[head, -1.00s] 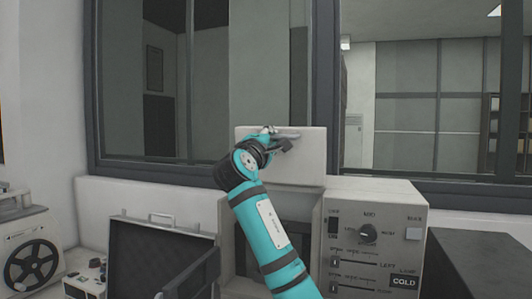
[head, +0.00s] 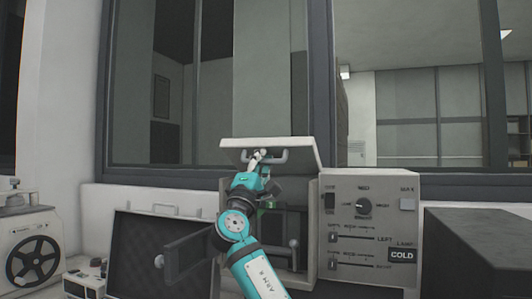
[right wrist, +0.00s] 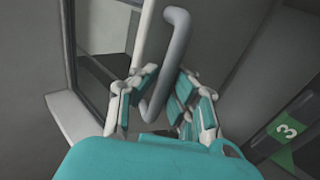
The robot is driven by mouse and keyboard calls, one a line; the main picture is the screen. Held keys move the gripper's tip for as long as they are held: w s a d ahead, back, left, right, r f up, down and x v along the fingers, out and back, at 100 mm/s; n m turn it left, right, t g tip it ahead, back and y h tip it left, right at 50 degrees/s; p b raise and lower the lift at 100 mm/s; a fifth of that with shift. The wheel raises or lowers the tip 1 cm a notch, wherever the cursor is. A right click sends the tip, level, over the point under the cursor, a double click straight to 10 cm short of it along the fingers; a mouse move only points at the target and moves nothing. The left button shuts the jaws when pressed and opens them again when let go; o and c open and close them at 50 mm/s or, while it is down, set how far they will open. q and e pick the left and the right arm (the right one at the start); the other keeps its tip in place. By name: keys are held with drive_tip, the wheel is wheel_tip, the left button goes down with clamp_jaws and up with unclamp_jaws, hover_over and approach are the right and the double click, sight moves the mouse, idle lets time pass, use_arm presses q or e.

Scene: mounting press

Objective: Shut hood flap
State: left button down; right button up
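The hood flap (head: 297,147) is a pale plate on top of the mounting press (head: 370,185). It tilts forward over the open dark front bay, with its lower edge toward me. A grey bar handle (head: 281,157) is on it; the handle (right wrist: 177,35) also shows in the right wrist view. My right gripper (head: 259,163) is at this handle, below the flap. In the right wrist view my right gripper (right wrist: 160,95) has its fingers apart on either side of the bar, with a gap on the right side. My left gripper is not in view.
A dark door panel with a pale knob (head: 160,258) stands out at the bay's left. An open black case (head: 150,240) and a reel machine (head: 35,255) are further left. A dark box (head: 475,245) stands right. A window is behind.

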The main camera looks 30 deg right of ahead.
drive_tip(key=o, duration=0.3)
drive_tip(key=shift+a+r, duration=0.1)
drive_tip(key=shift+r, duration=0.3)
drive_tip(key=shift+o, duration=0.2)
drive_tip(key=shift+w+f, duration=0.1)
drive_tip(key=shift+w, duration=0.2)
drive_tip(key=shift+s, duration=0.25)
drive_tip(key=shift+s+a+f, duration=0.15)
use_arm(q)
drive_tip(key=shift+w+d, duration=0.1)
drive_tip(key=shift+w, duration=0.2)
use_arm(e)
drive_tip(key=v, duration=1.1)
drive_tip(key=shift+f, duration=0.3)
